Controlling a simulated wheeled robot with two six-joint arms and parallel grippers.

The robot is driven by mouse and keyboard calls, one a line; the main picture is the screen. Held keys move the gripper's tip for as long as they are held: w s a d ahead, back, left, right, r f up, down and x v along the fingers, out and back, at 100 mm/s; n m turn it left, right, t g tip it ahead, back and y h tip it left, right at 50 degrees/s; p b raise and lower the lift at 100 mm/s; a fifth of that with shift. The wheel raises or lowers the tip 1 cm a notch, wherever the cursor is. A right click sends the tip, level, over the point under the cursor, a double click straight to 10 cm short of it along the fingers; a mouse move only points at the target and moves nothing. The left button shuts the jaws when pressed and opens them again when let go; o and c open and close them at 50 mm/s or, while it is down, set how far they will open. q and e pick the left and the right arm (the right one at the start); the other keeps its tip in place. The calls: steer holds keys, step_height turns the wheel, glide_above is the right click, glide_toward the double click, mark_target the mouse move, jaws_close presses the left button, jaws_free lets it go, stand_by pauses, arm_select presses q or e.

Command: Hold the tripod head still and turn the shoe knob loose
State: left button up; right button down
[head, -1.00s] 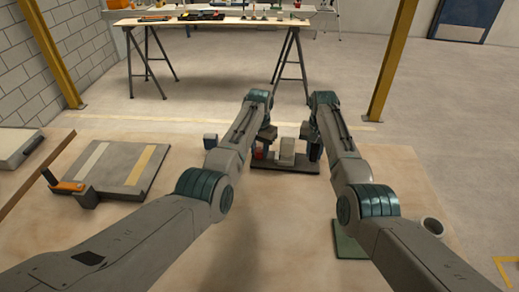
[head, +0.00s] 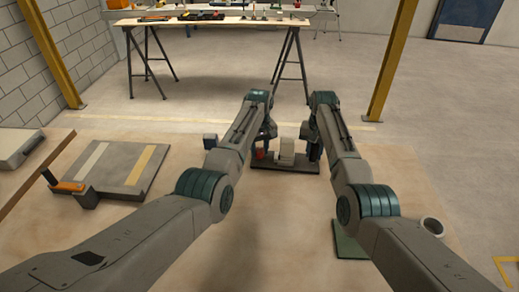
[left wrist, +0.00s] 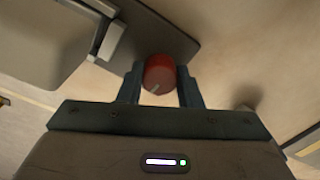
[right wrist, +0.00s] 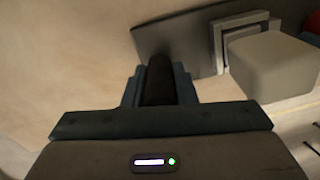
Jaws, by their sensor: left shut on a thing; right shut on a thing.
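The tripod head (head: 287,147) is a pale grey block on a dark base plate (head: 285,168), between my two grippers. It also shows in the right wrist view (right wrist: 272,65). The red shoe knob (left wrist: 159,74) has a pale line on its face. My left gripper (left wrist: 158,86) is shut on this knob, with a finger on each side. My right gripper (right wrist: 159,84) is shut on a dark, round handle (right wrist: 159,80) beside the tripod head. In the head view my arms partly hide both grips.
A grey board (head: 122,166) with pale and yellow strips lies on the table at left, with an orange-handled tool (head: 67,185) at its edge. A small blue-grey block (head: 210,141) stands behind my left arm. A green mat (head: 347,243) and a cup (head: 432,227) lie at right.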

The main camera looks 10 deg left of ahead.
mark_target(259, 149)
arm_select(q)
steer(key=shift+n, duration=0.7)
steer(key=o, duration=1)
step_height(259, 149, up, 12)
steer(key=shift+r, duration=0.1)
arm_select(e)
steer(key=c, duration=1.1)
jaws_free()
steer(key=shift+r, duration=0.1)
